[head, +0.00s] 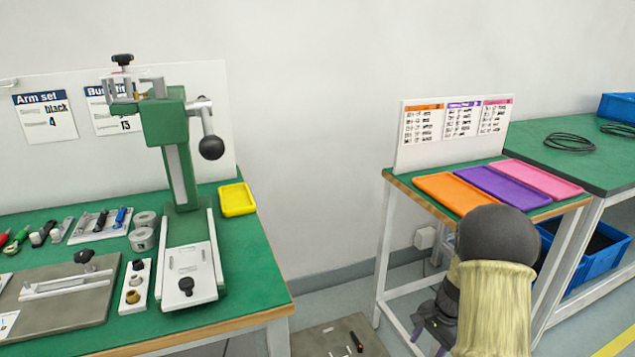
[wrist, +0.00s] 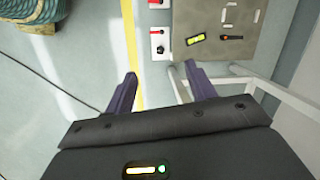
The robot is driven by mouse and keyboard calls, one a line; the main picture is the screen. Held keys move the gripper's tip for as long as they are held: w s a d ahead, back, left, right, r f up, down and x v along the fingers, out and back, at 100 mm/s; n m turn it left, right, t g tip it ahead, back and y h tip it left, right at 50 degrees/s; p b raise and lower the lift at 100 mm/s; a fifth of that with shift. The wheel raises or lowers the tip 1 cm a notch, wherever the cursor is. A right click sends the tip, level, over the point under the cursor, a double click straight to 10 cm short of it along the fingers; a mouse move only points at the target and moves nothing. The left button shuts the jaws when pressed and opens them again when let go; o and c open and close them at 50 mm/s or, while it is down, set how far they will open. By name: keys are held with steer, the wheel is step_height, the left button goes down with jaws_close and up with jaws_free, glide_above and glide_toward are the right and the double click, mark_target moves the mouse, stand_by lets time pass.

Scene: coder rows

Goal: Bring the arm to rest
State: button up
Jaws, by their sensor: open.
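My gripper (head: 431,334) hangs low at the lower right of the head view, in front of the small table with the coloured trays. My arm, with a dark round joint and a pale sleeve, hides part of that table's front.
A green bench (head: 255,290) with a green press (head: 180,150) stands at left. The small table holds orange (head: 455,190), purple (head: 500,186) and pink (head: 540,178) trays. A grey board (head: 340,340) lies low between them. Blue crates (head: 590,255) sit at right.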

steer(key=s+a+r+n+t+h+p, duration=0.2)
steer(key=s+a+r+n+t, duration=0.1)
steer(key=s+a+r+n, duration=1.15)
step_height(320, 180, up, 39)
steer(key=s+d+m+p, duration=0.1)
steer(key=m+p, duration=0.1)
steer(key=p, duration=3.6)
steer(key=shift+s+d+m, duration=0.2)
steer(key=shift+d+m, duration=0.15)
